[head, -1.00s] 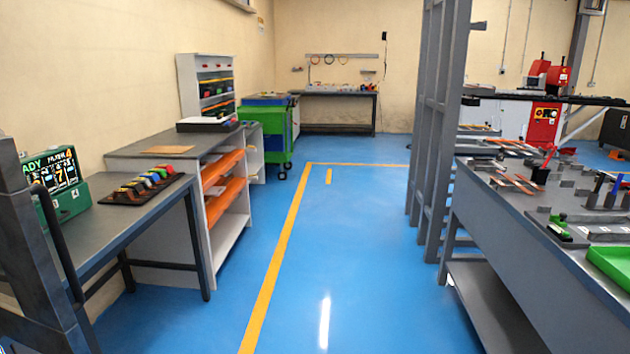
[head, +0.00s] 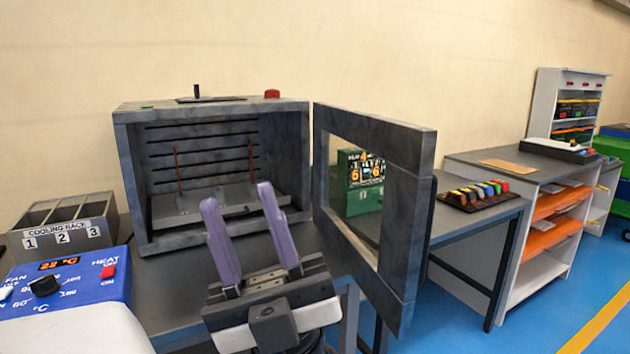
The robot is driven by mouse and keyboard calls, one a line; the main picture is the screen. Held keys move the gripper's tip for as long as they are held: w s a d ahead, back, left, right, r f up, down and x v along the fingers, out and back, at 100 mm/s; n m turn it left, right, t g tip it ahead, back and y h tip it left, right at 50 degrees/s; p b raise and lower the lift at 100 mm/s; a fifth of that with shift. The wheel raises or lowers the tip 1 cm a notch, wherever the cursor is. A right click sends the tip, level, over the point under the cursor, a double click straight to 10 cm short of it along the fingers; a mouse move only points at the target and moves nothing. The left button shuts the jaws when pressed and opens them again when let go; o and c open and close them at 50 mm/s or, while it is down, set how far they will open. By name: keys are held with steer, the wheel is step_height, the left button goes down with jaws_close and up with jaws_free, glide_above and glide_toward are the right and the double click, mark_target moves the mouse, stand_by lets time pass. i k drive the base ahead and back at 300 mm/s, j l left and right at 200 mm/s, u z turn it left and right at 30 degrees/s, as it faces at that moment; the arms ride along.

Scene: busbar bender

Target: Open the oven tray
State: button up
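The oven (head: 128,180) is a grey box on the bench, with its framed glass door (head: 405,210) swung wide open to the right. Inside, a grey oven tray (head: 165,210) lies low in the chamber, below several dark rack bars. Its front edge is partly hidden by my gripper. My gripper (head: 243,190) is in front of the oven, with its two purple fingers pointing up and spread apart. Nothing shows between them. I cannot tell how far the fingertips are from the tray.
A blue control box (head: 72,285) with knobs and a cooling rack (head: 68,215) stand at left. The open door juts out at right. Beyond it are a green display box (head: 362,200), a row of coloured items (head: 478,193) and a shelf unit (head: 540,215). Blue floor is clear at lower right.

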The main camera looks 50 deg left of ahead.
mark_target(238, 199)
steer(key=i+u, duration=0.2)
steer(key=u, duration=1.1)
steer(key=i+l+u, duration=0.15)
steer(key=l+u, duration=0.3)
steer(key=i+l+u, duration=0.1)
steer(key=l+u, duration=0.15)
steer(key=u, duration=0.2)
steer(key=i+l+u, duration=0.15)
steer(key=l, duration=0.35)
steer(key=l+u, duration=0.2)
steer(key=l, duration=1.2)
steer(key=u, duration=0.45)
steer(key=i+l, duration=0.05)
